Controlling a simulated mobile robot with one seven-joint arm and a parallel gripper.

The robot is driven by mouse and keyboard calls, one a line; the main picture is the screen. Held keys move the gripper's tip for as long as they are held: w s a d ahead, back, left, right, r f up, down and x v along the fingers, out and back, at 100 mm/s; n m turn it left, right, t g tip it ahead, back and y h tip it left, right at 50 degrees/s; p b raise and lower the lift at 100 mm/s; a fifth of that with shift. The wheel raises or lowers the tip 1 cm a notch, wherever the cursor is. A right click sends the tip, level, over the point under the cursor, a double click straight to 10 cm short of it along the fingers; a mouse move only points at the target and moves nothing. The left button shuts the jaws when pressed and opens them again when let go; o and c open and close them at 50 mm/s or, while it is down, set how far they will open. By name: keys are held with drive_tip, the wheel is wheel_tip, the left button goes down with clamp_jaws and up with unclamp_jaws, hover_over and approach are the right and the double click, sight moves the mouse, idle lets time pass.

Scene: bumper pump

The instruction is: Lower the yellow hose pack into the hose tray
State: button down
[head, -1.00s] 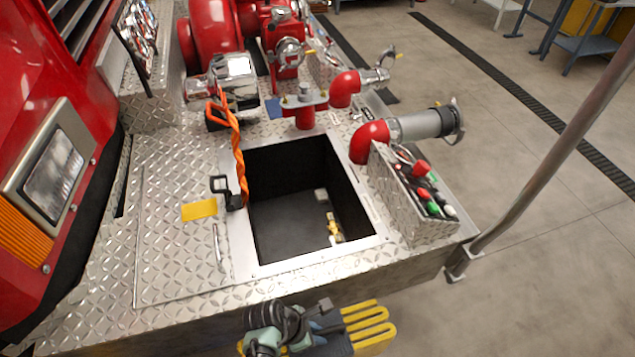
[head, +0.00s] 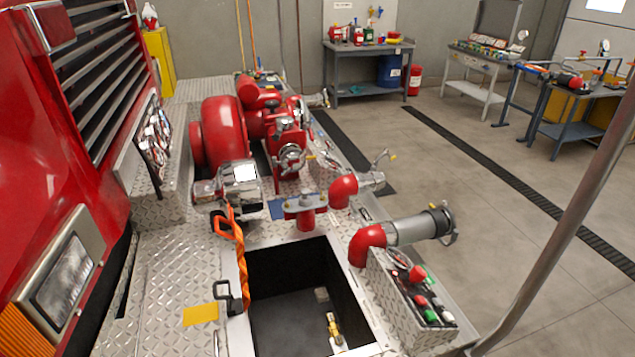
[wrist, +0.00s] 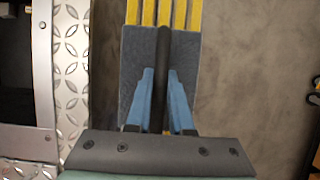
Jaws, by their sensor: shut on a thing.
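In the wrist view my gripper (wrist: 160,75) is shut on the dark handle bar of the yellow hose pack (wrist: 187,12). The pack shows yellow hose loops above a grey wrap (wrist: 190,55), with a bare grey-brown floor around and behind it. The hose tray is most likely the dark, open-topped recess (head: 285,268) in the diamond-plate deck, at bottom centre of the head view; its front edge is partly cut off. The pack and my gripper are out of the head view. In the wrist view a dark opening with a metal rim (wrist: 43,70) lies left of the pack, apart from it.
An orange strap (head: 240,265) hangs at the recess's left edge beside a black latch (head: 228,297). Red pipe elbows (head: 366,243) and a control box (head: 415,300) stand along its right side. A slanted grey pole (head: 555,235) rises at right. A brass fitting (head: 334,328) lies inside the recess.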

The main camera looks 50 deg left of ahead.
wheel_tip(320, 180, up, 15)
drive_tip(key=p, duration=1.5)
drive_tip(key=shift+w+a+r, duration=0.15)
drive_tip(key=shift+w+r, duration=0.05)
wheel_tip(320, 180, up, 7)
drive_tip(key=p, duration=0.2)
